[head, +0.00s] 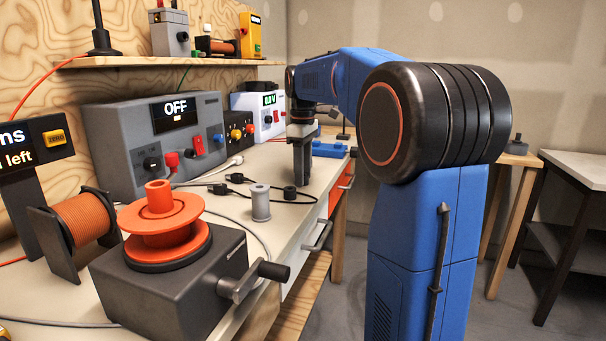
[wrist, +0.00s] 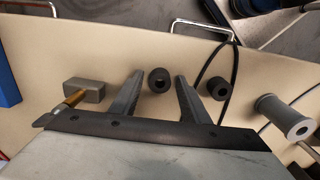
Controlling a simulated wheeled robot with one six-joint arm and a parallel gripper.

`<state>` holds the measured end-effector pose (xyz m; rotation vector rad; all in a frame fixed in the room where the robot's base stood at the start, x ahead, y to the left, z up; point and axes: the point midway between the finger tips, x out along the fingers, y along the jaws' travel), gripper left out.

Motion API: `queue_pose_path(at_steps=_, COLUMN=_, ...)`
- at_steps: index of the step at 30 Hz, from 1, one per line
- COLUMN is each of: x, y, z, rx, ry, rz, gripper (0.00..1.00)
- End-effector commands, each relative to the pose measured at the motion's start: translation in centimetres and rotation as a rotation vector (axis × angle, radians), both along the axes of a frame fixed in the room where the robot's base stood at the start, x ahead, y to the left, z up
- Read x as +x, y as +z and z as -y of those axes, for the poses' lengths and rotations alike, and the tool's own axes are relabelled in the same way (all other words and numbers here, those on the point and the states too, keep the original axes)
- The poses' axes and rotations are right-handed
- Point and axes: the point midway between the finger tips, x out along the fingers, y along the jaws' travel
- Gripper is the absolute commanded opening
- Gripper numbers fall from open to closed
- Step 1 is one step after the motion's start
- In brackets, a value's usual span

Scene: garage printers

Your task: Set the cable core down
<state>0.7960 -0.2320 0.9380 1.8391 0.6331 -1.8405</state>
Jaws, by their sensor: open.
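A short black cable core (wrist: 159,80) with a hole in its end stands on the bench between my fingers in the wrist view. My gripper (wrist: 159,76) is open around it, with a visible gap at each side. A second, similar black core (wrist: 219,88) sits to the right, outside the fingers, beside a black cable; it also shows in the head view (head: 289,192). In the head view my gripper (head: 302,182) points down at the bench top and hides the first core.
A grey spool (head: 260,203) stands near the second core. A black cable (wrist: 233,60) loops close by. A grey block with a brass rod (wrist: 84,91) lies left of my fingers in the wrist view. Instruments, including a grey power supply (head: 125,125), line the back. The bench's front edge has drawer handles.

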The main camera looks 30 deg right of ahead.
Motion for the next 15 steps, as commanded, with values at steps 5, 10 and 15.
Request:
queue_pose_path(at_steps=5, x=0.1, y=2.1, z=0.0, rx=0.000, ry=0.000, rz=0.003, gripper=0.42)
queue_pose_path(at_steps=10, x=0.1, y=5.5, z=0.0, rx=-0.001, ry=0.000, rz=0.003, gripper=0.42)
queue_pose_path(at_steps=15, x=0.1, y=8.6, z=0.0, rx=-0.001, ry=0.000, rz=0.003, gripper=0.42)
